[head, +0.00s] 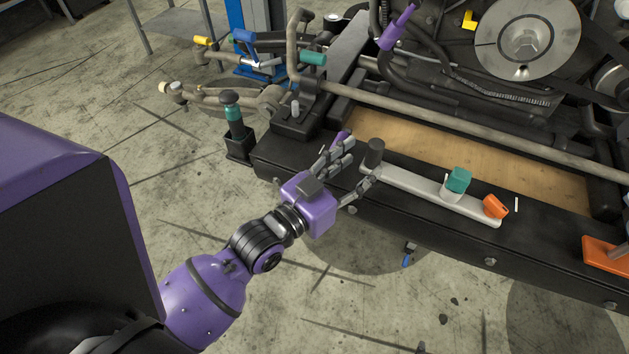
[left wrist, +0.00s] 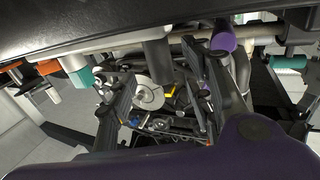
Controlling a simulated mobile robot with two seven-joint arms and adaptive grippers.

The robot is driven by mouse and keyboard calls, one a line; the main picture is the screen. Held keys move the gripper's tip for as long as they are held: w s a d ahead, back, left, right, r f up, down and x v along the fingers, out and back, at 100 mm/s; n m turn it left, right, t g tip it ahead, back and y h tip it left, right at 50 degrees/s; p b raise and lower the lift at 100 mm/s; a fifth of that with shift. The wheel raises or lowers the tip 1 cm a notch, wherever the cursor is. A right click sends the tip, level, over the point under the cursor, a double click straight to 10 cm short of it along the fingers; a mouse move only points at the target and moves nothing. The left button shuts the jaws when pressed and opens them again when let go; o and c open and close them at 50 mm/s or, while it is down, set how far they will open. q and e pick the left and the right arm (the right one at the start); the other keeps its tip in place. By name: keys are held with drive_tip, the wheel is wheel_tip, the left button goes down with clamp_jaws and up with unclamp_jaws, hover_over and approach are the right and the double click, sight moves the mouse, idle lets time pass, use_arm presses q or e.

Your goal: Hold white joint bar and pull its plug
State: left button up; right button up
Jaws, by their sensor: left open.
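The white joint bar (head: 425,194) lies along the black beam in the head view. A dark grey cylindrical plug (head: 374,153) stands at its left end. A teal cap (head: 458,180) and an orange plug (head: 495,206) sit toward its right end. My left gripper (head: 361,162) is open at the bar's left end, its fingers spread toward the dark grey plug. In the left wrist view a dark grey cylinder (left wrist: 157,62) shows between the spread fingers (left wrist: 164,85), without clear contact. My right gripper is not in view.
The black beam (head: 400,220) carries the bar. Pipes and a teal-capped fitting (head: 313,58) rise behind the gripper. A teal-banded post (head: 233,115) stands to the left. An orange block (head: 605,252) sits at the far right. Floor in front of the beam is mostly clear.

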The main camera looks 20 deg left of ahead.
sight(369, 157)
use_arm(q)
drive_tip(key=shift+x, duration=2.75)
drive_tip(key=shift+c, duration=0.4)
drive_tip(key=shift+c, duration=0.2)
clamp_jaws()
drive_tip(key=shift+o, duration=1.6)
unclamp_jaws()
